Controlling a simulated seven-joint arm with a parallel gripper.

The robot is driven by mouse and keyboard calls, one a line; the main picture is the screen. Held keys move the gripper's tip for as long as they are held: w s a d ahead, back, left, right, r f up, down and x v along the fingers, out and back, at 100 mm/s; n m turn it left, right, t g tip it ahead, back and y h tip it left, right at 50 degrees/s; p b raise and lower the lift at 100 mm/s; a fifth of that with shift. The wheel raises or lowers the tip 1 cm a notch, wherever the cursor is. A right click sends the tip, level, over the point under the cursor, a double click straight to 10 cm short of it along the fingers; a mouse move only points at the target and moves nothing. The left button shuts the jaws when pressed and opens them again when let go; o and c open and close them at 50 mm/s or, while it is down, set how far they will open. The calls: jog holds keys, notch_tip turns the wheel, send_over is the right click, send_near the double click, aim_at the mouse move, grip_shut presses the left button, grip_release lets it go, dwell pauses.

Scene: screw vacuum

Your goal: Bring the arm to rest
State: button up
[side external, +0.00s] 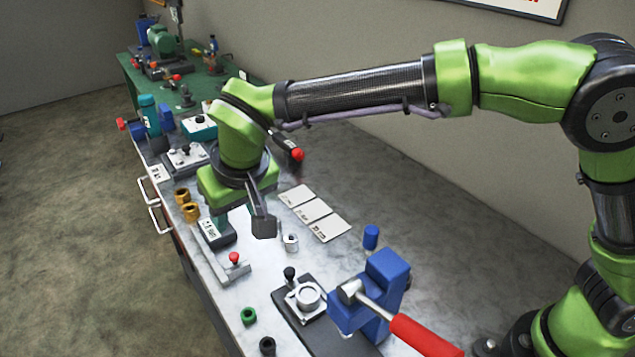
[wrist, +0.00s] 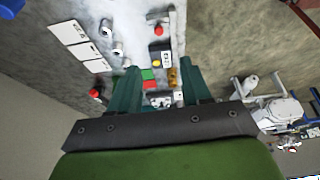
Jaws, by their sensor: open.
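My arm is bent over the workbench (side external: 385,200), with its green links reaching in from the right in the side external view. My gripper (side external: 236,218) points down above the middle of the bench, near the white cards. In the wrist view my gripper (wrist: 158,78) shows two teal fingers spread well apart, with nothing held between them. Bench items show beyond the gap between the fingers. In the side view the fingers are partly hidden by the wrist and a dark plate.
White cards (side external: 313,212) and a metal ring (side external: 290,242) lie near my gripper. A blue vise-like block (side external: 385,280), a red-handled tool (side external: 420,336) and a round fixture (side external: 307,296) stand at the front. Brass nuts (side external: 190,211) lie left. The back right bench is clear.

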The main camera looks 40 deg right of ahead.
jog(key=s+d+r+m+t, duration=0.1)
jog(key=s+d, duration=0.5)
jog(key=d, duration=0.4)
jog(key=s+d+r+m+y, duration=0.1)
jog(key=s+d+r+m, duration=0.1)
jog(key=s+d, duration=0.4)
jog(key=s+d+r+m+t+y, duration=0.1)
jog(key=s+d, duration=0.5)
jog(key=d, duration=0.8)
jog(key=shift+s+r+t, duration=0.25)
jog(key=shift+r+t, duration=0.05)
jog(key=shift+r, duration=0.05)
